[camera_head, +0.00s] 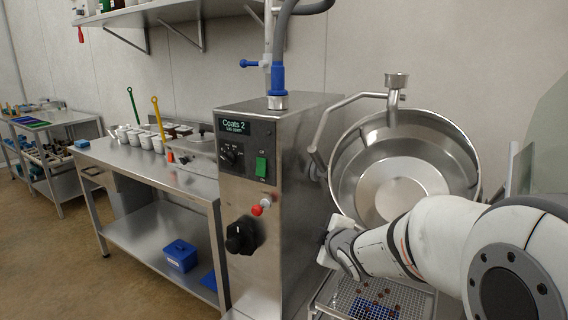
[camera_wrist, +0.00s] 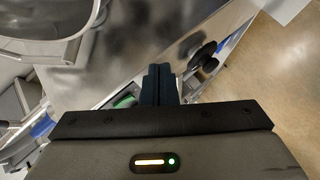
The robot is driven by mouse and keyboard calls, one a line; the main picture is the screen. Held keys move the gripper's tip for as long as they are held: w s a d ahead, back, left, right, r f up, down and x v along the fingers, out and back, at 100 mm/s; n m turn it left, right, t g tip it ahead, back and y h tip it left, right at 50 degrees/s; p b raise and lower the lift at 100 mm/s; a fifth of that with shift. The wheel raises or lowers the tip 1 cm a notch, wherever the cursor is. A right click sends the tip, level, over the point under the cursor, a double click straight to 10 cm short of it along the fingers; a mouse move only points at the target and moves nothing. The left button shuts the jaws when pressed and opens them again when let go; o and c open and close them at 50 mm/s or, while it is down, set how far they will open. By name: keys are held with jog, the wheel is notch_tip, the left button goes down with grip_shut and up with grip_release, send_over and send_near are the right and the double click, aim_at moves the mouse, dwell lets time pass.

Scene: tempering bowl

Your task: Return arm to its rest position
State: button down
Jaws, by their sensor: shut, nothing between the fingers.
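My arm reaches in from the right in the head view, in front of the large steel bowl (camera_head: 350,165). The fingers of my gripper are hidden behind my wrist there. In the wrist view my gripper (camera_wrist: 157,72) shows with its two dark fingers together and nothing between them. The fingers point toward the steel machine cabinet (camera_head: 270,150), with its black knob (camera_head: 241,236) and green switch (camera_head: 261,167). The fingers look apart from the cabinet, though the exact gap cannot be told. The bowl rim also shows at the upper left of the wrist view (camera_wrist: 50,50).
A wire rack (camera_head: 345,303) with dark pieces lies below my arm. A steel table (camera_head: 150,168) on the left carries several white cups. A blue box (camera_head: 180,255) sits on its lower shelf. A shelf (camera_head: 160,12) hangs above. Floor is open at the lower left.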

jog(key=s+d+r+m+g+h+p, duration=0.1)
jog(key=s+d+m+g+p, duration=0.1)
jog(key=s+m, duration=0.3)
jog(key=s+d+r+m+g+h+p, duration=0.1)
jog(key=s+m+g, duration=0.3)
jog(key=s, duration=0.9)
jog(key=s+d+r+m+g+h+p, duration=0.1)
jog(key=s+d+m+g+p, duration=0.2)
jog(key=s+m, duration=0.3)
jog(key=s+g+p, duration=0.1)
jog(key=s, duration=0.2)
jog(key=shift+s, duration=0.4)
jog(key=shift+d, duration=0.1)
